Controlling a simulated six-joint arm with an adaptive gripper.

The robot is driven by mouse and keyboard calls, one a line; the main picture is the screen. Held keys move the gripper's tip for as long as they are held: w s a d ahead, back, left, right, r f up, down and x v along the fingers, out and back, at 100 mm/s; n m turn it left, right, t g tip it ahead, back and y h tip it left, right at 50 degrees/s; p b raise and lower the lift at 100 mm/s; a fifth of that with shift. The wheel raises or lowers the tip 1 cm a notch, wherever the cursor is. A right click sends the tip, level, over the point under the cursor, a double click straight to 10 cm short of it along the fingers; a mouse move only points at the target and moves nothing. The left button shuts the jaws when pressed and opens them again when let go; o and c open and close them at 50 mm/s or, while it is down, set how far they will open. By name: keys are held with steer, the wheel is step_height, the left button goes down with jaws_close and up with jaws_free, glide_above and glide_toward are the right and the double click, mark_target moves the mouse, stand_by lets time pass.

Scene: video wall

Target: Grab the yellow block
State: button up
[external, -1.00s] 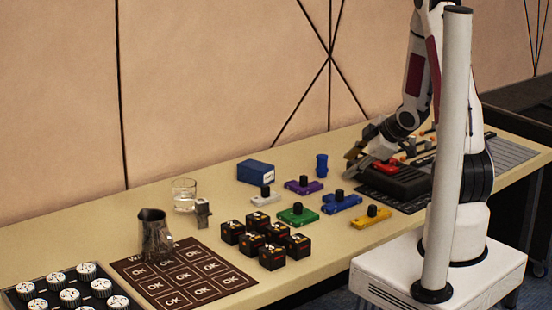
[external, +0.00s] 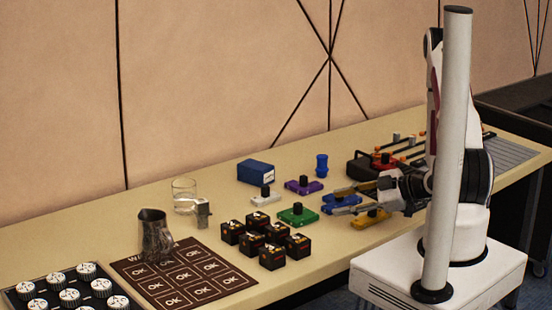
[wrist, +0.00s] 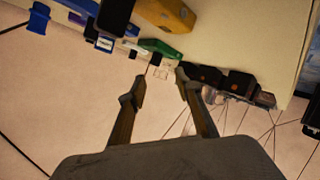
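The yellow block (external: 366,221) lies flat near the front edge of the table, its top partly hidden by my gripper. In the wrist view the yellow block (wrist: 170,13) is at the top, beyond the fingertips. My gripper (external: 338,200) is open and empty, reaching left above the yellow block, with its fingers over the blue block (external: 341,199) behind it. In the wrist view the open fingers (wrist: 160,80) are apart with nothing between them.
The green block (external: 297,216), purple block (external: 304,187) and white block (external: 264,197) lie to the left. Several black cubes (external: 272,257) stand in front of them. A blue box (external: 255,172) and blue cup (external: 321,165) stand behind. A glass (external: 184,195) and metal pitcher (external: 154,234) stand farther left.

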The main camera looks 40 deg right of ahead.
mark_target(373, 211)
steer(key=shift+s+a+f+m+t+y, duration=0.15)
steer(key=shift+s+a+m+t+y, duration=0.15)
steer(key=shift+s+m+t, duration=0.25)
steer(key=shift+s+d+m+t, duration=0.25)
steer(key=shift+s+m+t, duration=0.25)
steer(key=shift+s, duration=0.1)
steer(key=shift+s+d+m+t, duration=0.2)
steer(key=shift+s+m+t, duration=0.15)
steer(key=shift+s+t, duration=0.15)
steer(key=s+d+m, duration=0.1)
steer(key=s+d+m+t+h, duration=0.2)
steer(key=m, duration=0.1)
steer(key=shift+s+f+t, duration=0.1)
steer(key=shift+f+t, duration=0.15)
steer(key=s+d+m+h, duration=0.1)
steer(key=s+d+f+m+h, duration=0.1)
steer(key=m+h, duration=0.1)
steer(key=s+d+f+m+h, duration=0.1)
steer(key=d+m, duration=0.1)
steer(key=shift+s+f+t+h, duration=0.1)
steer(key=shift+f+t+h, duration=0.2)
steer(key=shift+h, duration=0.1)
steer(key=shift+s+d+f+m+h, duration=0.25)
steer(key=shift+d+f+m+h, duration=0.05)
steer(key=shift+m, duration=0.2)
steer(key=shift+w, duration=0.1)
steer(key=shift+w, duration=1.2)
